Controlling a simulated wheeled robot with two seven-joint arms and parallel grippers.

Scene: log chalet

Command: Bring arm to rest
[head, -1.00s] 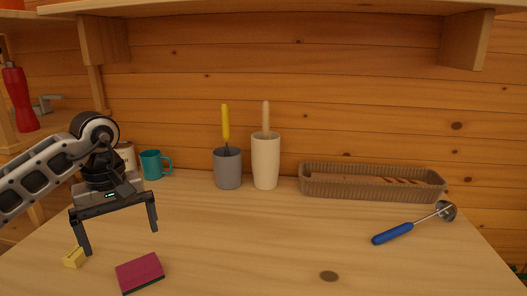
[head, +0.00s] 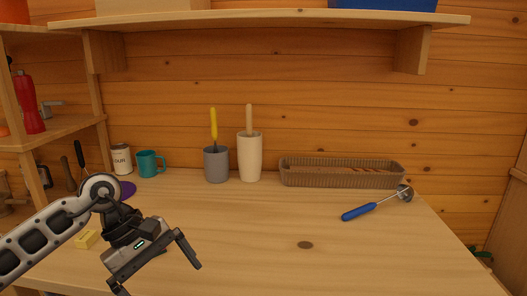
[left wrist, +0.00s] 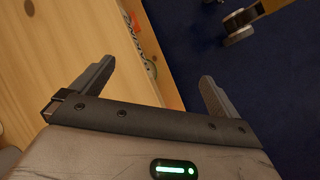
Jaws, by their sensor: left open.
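My left gripper (head: 160,276) hangs low over the front left of the wooden table (head: 330,262) in the head view. Its two fingers are spread apart and nothing is between them. In the left wrist view the open fingers (left wrist: 155,88) straddle the table's edge, with dark blue floor beyond it. The left arm comes in from the lower left. My right gripper does not show.
A teal mug (head: 149,164), a white canister (head: 121,159), a grey cup (head: 216,166) and a cream holder (head: 249,158) stand at the back. A brown basket (head: 340,174) and blue-handled tool (head: 360,211) are right. The table's middle is clear.

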